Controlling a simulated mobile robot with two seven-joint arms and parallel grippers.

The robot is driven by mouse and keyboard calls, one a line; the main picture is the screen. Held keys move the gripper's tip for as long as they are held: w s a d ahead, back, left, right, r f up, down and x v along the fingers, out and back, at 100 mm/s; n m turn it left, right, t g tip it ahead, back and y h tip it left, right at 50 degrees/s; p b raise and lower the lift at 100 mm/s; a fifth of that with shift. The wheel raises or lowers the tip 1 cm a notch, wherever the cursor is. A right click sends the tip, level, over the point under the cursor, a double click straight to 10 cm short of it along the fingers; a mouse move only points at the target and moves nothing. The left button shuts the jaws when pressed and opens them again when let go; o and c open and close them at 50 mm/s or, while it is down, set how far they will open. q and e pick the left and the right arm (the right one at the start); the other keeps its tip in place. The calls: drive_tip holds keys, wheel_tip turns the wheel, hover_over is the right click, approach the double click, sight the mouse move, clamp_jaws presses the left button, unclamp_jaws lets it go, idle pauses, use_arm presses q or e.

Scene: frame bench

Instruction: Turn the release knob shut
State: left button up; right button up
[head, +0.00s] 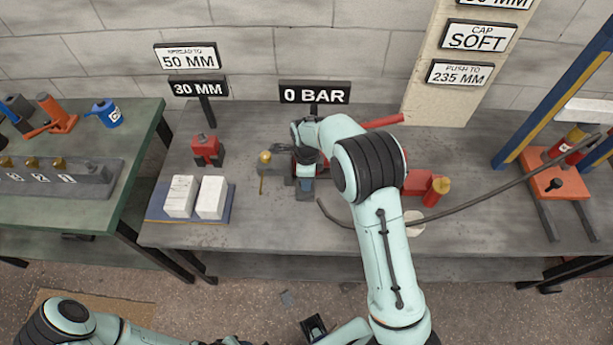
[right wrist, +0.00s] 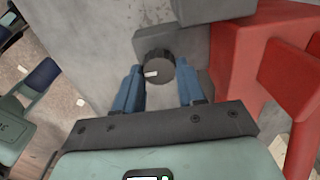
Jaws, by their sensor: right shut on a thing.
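The release knob (right wrist: 158,66) is a dark round knob with a white mark, on a grey block in the right wrist view. The mark points to the left of the picture. My right gripper (right wrist: 160,80) has its two blue fingers on either side of the knob and is shut on it. In the head view my right gripper (head: 305,182) is at the bench below the 0 BAR sign (head: 315,93), and its hand and arm hide the knob.
A red body (right wrist: 262,60) stands close to the right of the fingers. On the bench (head: 270,225) are white blocks (head: 211,198), a red device (head: 207,150) and a dark hose (head: 480,190). An orange unit (head: 553,182) stands far right. A green table (head: 60,205) is at left.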

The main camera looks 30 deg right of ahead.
drive_tip(key=o, duration=1.1)
drive_tip(key=shift+c, duration=0.2)
use_arm(q)
drive_tip(key=shift+w+r+p, duration=0.45)
drive_tip(key=shift+r+p, duration=0.2)
drive_tip(key=shift+r, duration=0.15)
use_arm(e)
wheel_tip(320, 180, up, 14)
drive_tip(key=shift+f, duration=0.25)
